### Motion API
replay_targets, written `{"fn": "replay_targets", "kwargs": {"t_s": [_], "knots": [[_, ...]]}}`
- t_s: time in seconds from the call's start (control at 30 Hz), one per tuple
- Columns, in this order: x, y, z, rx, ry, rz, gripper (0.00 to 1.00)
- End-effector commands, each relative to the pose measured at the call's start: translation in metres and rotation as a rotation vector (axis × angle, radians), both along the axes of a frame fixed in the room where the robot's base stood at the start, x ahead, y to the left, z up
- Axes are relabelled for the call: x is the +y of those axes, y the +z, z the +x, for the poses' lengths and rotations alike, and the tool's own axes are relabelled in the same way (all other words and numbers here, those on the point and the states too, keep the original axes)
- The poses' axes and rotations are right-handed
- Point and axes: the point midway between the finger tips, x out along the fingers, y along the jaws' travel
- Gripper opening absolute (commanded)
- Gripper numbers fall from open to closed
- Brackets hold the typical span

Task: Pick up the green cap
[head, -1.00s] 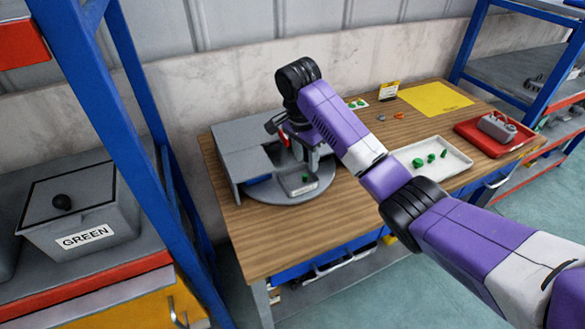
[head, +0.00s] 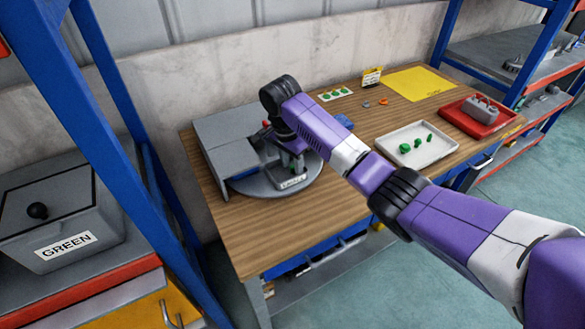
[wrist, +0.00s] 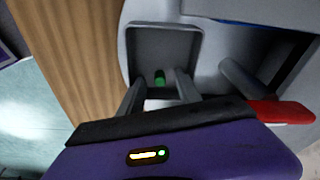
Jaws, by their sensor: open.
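In the wrist view, a small green cap (wrist: 160,77) lies in a shallow grey tray (wrist: 143,38) on the round grey turntable. My gripper (wrist: 158,88) is open, with one finger on each side of the cap as seen from the wrist; I cannot tell whether either touches it. In the head view, my gripper (head: 291,168) is over the small labelled tray (head: 291,183) at the front of the turntable (head: 252,187). The cap is hard to make out there behind my gripper.
A grey housing (head: 215,150) stands over the turntable's left and back. A white tray (head: 440,154) with several green parts is to the right, with a red tray (head: 478,124) beyond. A grey bin (head: 110,245) labelled GREEN stands on the left shelf. The front tabletop is clear.

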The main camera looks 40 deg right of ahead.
Motion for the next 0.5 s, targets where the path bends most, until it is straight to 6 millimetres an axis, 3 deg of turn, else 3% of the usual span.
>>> {"fn": "replay_targets", "kwargs": {"t_s": [0.17,0.4,0.5], "knots": [[0.0000,-0.0004,0.0001,0.000,0.000,0.000,0.41],[0.0001,-0.0001,0.0002,-0.001,0.000,0.000,0.00],[0.0002,0.0000,0.0002,-0.001,0.000,0.000,0.00]]}}
